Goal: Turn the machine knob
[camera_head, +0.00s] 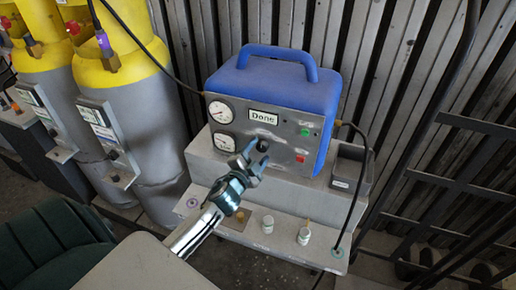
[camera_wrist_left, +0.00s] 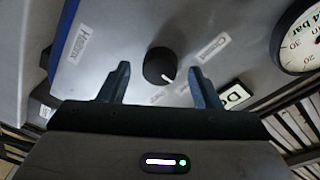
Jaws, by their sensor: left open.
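The machine is a blue box (camera_head: 265,80) with a handle on top and a grey front panel. Its round black knob (camera_head: 263,146) is on the lower middle of that panel, and in the left wrist view the knob (camera_wrist_left: 157,65) shows a white pointer mark. My left gripper (camera_head: 255,158) is at the panel in front of the knob. In the left wrist view its two fingers are apart, one on each side of the knob, with visible gaps. Whether the fingertips reach past the knob's face I cannot tell. My right gripper is out of view.
Two dial gauges (camera_head: 221,112) and a display (camera_head: 263,118) reading "Done" are on the panel, with green and red buttons at right. Small jars (camera_head: 268,224) stand on the lower ledge. Yellow-topped cylinders (camera_head: 130,95) stand left; a dark metal rack (camera_head: 450,190) stands right.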

